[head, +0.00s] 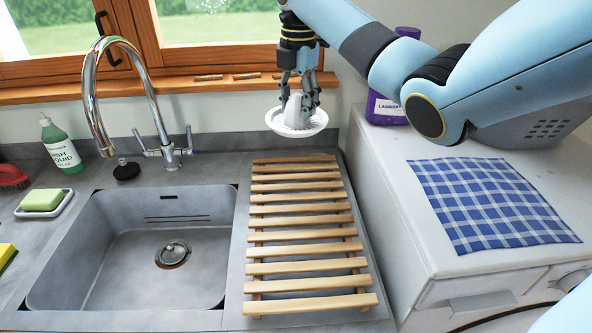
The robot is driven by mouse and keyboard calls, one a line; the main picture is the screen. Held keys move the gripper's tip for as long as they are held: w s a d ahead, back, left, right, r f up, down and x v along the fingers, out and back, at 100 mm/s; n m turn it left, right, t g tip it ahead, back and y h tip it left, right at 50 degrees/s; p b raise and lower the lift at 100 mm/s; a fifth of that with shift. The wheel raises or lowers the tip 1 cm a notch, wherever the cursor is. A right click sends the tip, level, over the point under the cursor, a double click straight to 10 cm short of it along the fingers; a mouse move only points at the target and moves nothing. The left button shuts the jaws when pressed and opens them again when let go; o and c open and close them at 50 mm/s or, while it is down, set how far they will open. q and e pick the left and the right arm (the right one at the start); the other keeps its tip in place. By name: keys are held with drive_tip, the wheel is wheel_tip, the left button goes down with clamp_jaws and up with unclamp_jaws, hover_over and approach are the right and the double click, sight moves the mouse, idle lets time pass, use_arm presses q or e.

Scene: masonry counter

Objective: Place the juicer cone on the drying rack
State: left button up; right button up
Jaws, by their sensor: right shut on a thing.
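The white juicer cone (295,122), with its round dish-like rim, is in my right gripper (299,97). The gripper points down and is shut on the cone's raised middle. The cone hangs in the air, over the far end of the drying rack in the picture. The drying rack (303,224) is a row of wooden slats on the grey counter, right of the sink, and its slats are bare. My left gripper is not in the head view.
The sink (120,270) with a chrome tap (165,130) lies left of the rack. A purple laundry bottle (385,108) and a blue checked cloth (490,205) are on the white appliance (400,240) at right.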

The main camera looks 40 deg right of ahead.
drive_tip(key=shift+s+f, duration=0.1)
drive_tip(key=shift+f, duration=0.4)
drive_tip(key=shift+s+a+f+b, duration=0.15)
drive_tip(key=shift+s+f+b, duration=0.2)
drive_tip(key=shift+b, duration=0.2)
wheel_tip(320, 180, down, 10)
drive_tip(key=shift+w+r+b, duration=0.1)
drive_tip(key=shift+b, duration=1)
drive_tip(key=shift+f, duration=2.35)
drive_tip(key=o, duration=1.2)
